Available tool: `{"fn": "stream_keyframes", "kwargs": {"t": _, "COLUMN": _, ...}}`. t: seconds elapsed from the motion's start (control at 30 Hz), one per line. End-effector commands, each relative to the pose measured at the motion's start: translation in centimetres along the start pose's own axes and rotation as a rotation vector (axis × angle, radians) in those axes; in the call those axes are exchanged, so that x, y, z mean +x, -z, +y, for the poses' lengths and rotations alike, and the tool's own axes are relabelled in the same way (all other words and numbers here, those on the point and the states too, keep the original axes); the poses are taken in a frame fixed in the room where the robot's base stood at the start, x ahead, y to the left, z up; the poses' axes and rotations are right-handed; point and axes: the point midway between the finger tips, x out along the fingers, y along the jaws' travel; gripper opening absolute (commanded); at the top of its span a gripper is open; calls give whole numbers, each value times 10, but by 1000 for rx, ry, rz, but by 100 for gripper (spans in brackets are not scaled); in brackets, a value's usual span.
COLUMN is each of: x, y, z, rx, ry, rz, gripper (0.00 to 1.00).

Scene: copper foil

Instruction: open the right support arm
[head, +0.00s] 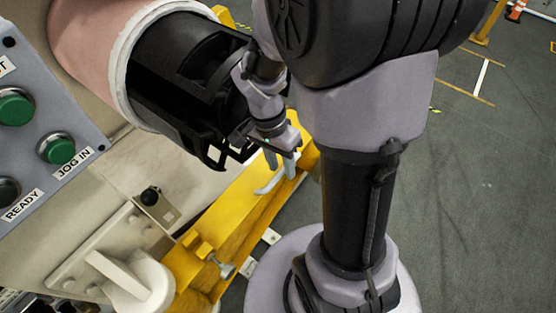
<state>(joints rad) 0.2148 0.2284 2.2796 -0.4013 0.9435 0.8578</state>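My gripper (281,163) is at the centre, below my arm's wrist, over a long yellow beam (222,215). Its two light grey fingers point down, next to a curved grey handle-like piece (268,188) by the beam. The piece is small and partly covered, so I cannot tell whether the fingers are apart from it or closed on it. The beam runs from lower left to upper right beneath the black roll end (185,70). I cannot tell for certain which part is the right support arm.
A pinkish copper roll (90,45) is at upper left. A panel with green buttons (60,148) is at the left edge. A black-knobbed lever (151,195) and a white bracket (130,280) are at lower left. Grey floor (480,200) is open at right.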

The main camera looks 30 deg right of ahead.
Motion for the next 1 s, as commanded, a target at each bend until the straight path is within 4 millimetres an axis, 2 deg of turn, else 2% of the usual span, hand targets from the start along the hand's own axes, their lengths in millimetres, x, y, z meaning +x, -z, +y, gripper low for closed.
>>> {"fn": "stream_keyframes", "kwargs": {"t": 0.3, "x": 3, "y": 0, "z": 0, "rx": 0, "ry": 1, "rz": 0, "gripper": 36}}
{"fn": "stream_keyframes", "kwargs": {"t": 0.5, "x": 3, "y": 0, "z": 0, "rx": -1, "ry": 1, "rz": 0, "gripper": 0}}
{"fn": "stream_keyframes", "kwargs": {"t": 1.0, "x": 3, "y": 0, "z": 0, "rx": -1, "ry": 1, "rz": 1, "gripper": 0}}
